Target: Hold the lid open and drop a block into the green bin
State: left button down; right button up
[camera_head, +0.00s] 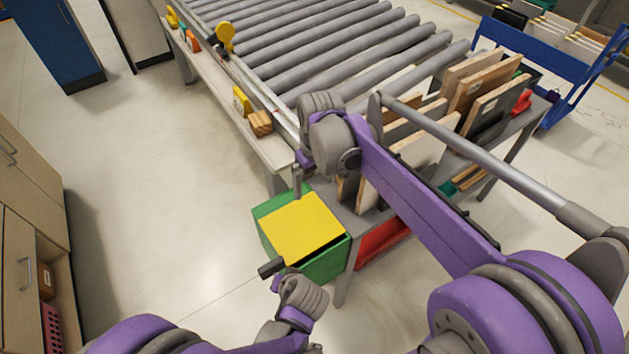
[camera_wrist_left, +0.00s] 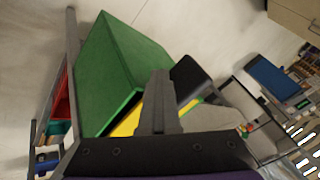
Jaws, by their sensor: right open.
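The green bin (camera_head: 330,262) stands on the floor by the table's end. Its yellow lid (camera_head: 303,227) lies flat over the top, hiding the inside. My left gripper (camera_head: 272,268) is at the bin's near edge, close to the lid; contact and finger gap are unclear. In the left wrist view the bin's green wall (camera_wrist_left: 105,75) and a strip of yellow lid (camera_wrist_left: 125,124) show beside the dark fingers (camera_wrist_left: 172,95). My right gripper (camera_head: 298,180) is open, pointing down above the bin's far edge. A wooden block (camera_head: 260,123) sits on the ledge, beside a yellow block (camera_head: 241,100).
A roller conveyor (camera_head: 330,40) runs behind the ledge (camera_head: 225,95). Boards (camera_head: 480,85) stand upright in a rack on the table at right, with a red bin (camera_head: 380,245) below. Cabinets (camera_head: 25,200) stand at left. The floor between them and the bin is clear.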

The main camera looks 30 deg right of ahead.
pick_arm(q)
jog(key=shift+s, duration=3.7)
notch_tip(320, 180, up, 10)
jog(key=shift+d, duration=0.25)
jog(key=w+a+r+n, duration=0.1)
jog(key=a+n, duration=0.1)
jog(key=a, duration=0.7)
jog(key=w+a+r+n, duration=0.1)
jog(key=a+r+n, duration=0.1)
jog(key=a, duration=0.7)
jog(key=w+a+r+n+g, duration=0.1)
jog(key=a+n, duration=0.3)
jog(key=a, duration=0.5)
jog(key=shift+a+r+h, duration=0.25)
jog(key=shift+r+h, duration=0.05)
pick_arm(e)
jog(key=s+a+f+t, duration=0.2)
jog(key=s+a, duration=0.1)
jog(key=s, duration=0.4)
jog(key=s+a+f+t, duration=0.2)
jog(key=s+a+f, duration=0.1)
jog(key=s, duration=0.4)
jog(key=shift+a+f+m+t, duration=0.25)
jog(key=shift+a+m+t, duration=0.15)
